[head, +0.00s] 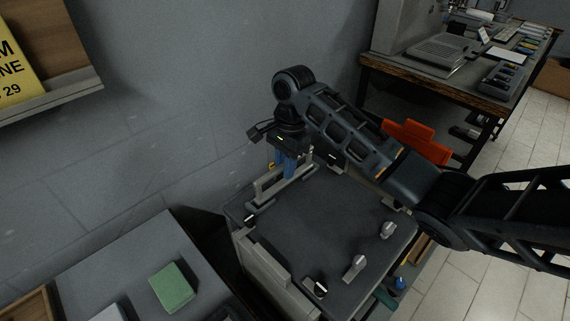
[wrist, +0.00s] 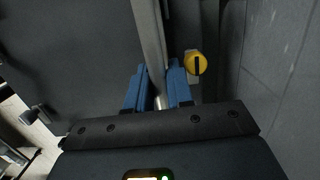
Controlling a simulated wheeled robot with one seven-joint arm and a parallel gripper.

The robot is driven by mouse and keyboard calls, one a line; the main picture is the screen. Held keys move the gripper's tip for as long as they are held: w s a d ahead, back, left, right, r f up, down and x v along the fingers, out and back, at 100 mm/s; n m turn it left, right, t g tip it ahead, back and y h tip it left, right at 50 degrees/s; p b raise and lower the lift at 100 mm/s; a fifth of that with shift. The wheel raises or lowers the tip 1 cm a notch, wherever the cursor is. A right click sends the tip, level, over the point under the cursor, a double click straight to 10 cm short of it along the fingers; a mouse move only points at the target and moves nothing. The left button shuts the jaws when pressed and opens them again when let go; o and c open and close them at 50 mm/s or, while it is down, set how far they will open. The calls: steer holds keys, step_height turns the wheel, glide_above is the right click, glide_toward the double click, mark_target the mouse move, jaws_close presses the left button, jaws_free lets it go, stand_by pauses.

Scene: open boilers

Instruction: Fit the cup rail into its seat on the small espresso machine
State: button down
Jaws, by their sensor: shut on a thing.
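The small espresso machine (head: 325,225) stands below my arm, with a dark flat top and several silver knobs along its near right edge. The cup rail (head: 268,192) is a light grey bar at the top's back edge, by the wall. My gripper (head: 288,165) points down and its blue fingers are shut on the rail. In the wrist view the rail (wrist: 150,40) runs up from between the blue fingers (wrist: 158,95). A yellow knob (wrist: 195,63) sits just right of the fingers there. I cannot tell whether the rail's feet touch the top; the seat is not clear to see.
A grey wall rises close behind the machine. A counter with a green block (head: 173,287) is at the lower left. An orange object (head: 416,140) stands behind my arm. A wooden workbench (head: 455,80) with equipment is at the upper right.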

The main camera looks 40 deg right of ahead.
steer(key=shift+f, duration=0.6)
stand_by(0.3)
steer(key=c, duration=0.9)
jaws_free()
steer(key=r, duration=0.5)
steer(key=d+r+p, duration=0.1)
steer(key=r, duration=0.1)
steer(key=shift+r, duration=0.4)
steer(key=shift+s, duration=0.1)
